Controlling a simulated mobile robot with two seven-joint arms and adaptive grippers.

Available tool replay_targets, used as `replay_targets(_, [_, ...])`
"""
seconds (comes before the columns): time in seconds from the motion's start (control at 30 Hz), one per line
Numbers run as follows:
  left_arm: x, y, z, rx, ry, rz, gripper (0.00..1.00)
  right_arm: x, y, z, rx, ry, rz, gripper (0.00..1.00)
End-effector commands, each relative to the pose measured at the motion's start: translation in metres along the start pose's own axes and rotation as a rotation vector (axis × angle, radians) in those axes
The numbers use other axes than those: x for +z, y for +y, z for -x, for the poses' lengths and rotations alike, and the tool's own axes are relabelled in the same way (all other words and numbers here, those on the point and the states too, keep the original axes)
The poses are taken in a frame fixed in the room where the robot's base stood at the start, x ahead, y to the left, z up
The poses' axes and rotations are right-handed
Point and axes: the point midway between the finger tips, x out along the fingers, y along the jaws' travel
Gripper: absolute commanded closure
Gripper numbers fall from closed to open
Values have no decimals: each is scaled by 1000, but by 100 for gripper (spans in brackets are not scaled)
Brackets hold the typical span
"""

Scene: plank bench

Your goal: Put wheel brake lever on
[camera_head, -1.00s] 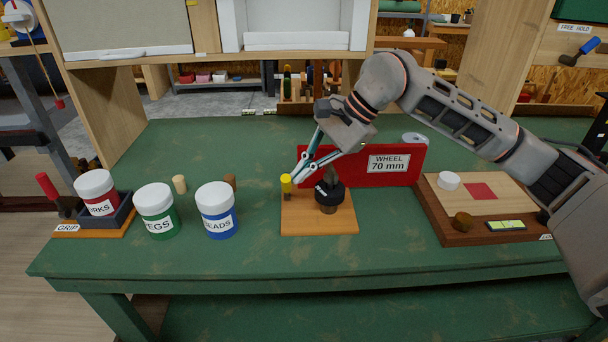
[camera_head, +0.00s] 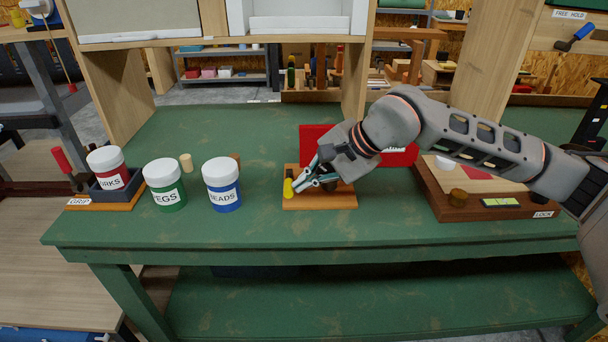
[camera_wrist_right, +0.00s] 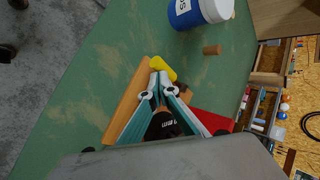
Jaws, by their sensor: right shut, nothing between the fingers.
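The yellow brake lever (camera_head: 289,189) stands at the left side of the small wooden base board (camera_head: 320,201). In the right wrist view the yellow lever (camera_wrist_right: 161,68) looks tilted, just beyond my fingertips. My right gripper (camera_head: 298,188) is shut and empty, its fingertips beside the lever; I cannot tell whether they touch it. The black wheel (camera_wrist_right: 163,125) sits on the board under my gripper, mostly hidden by it in the head view. The red panel (camera_head: 317,136) behind the board is partly covered by my arm. My left gripper is not in view.
White-lidded jars, green (camera_head: 165,188) and blue (camera_head: 222,187), stand left of the board, with a red one (camera_head: 107,170) farther left. A wooden tray (camera_head: 475,211) lies to the right. The bench front (camera_head: 250,226) is clear.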

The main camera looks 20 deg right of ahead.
Motion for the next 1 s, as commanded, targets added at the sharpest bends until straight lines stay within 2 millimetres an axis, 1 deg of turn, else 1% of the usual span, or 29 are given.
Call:
replay_targets(0.33, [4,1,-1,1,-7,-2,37,1,6,-4,0,0,1,100])
replay_targets(0.8, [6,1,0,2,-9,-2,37,1,6,-5,3,-1,0,100])
replay_targets(1.0, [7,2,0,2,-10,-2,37,-3,4,-6,3,-1,-1,100])
